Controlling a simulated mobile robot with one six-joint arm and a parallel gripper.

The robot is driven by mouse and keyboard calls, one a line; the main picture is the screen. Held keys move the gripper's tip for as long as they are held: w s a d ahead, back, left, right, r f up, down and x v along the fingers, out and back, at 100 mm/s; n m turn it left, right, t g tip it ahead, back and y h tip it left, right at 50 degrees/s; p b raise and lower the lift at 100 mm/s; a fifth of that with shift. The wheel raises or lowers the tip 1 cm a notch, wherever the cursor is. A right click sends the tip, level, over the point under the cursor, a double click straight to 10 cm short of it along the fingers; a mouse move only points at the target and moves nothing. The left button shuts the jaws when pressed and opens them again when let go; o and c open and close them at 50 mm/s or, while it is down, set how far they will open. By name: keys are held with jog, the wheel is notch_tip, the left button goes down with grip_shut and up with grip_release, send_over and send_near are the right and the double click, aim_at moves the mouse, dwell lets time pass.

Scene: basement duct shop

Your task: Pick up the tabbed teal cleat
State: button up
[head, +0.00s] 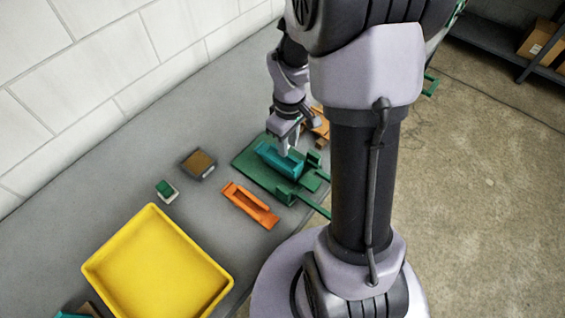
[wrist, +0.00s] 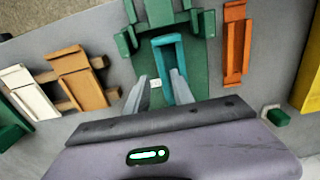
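The teal cleat (head: 279,160) lies on a green fixture plate (head: 247,174), among green clamp blocks. In the wrist view the cleat (wrist: 167,41) shows a raised end and a long side, partly hidden behind the right finger. My gripper (head: 285,149) is just above the cleat in the head view. In the wrist view my gripper (wrist: 160,78) has its two fingers apart, with green plate and a small white mark between them. I cannot tell whether a finger touches the cleat.
An orange cleat (head: 250,205) lies beside the plate. A yellow tray (head: 225,281) is at the front. A small green-topped block (head: 166,190) and a brown-topped box (head: 198,164) stand left. White (wrist: 28,92) and orange (wrist: 80,78) pieces rest on wooden strips in the wrist view.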

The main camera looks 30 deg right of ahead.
aim_at(283, 160)
notch_tip(283, 160, down, 3)
jog(key=shift+f+b, duration=0.15)
jog(key=shift+b, duration=0.2)
jog(key=shift+c, duration=0.4)
grip_shut()
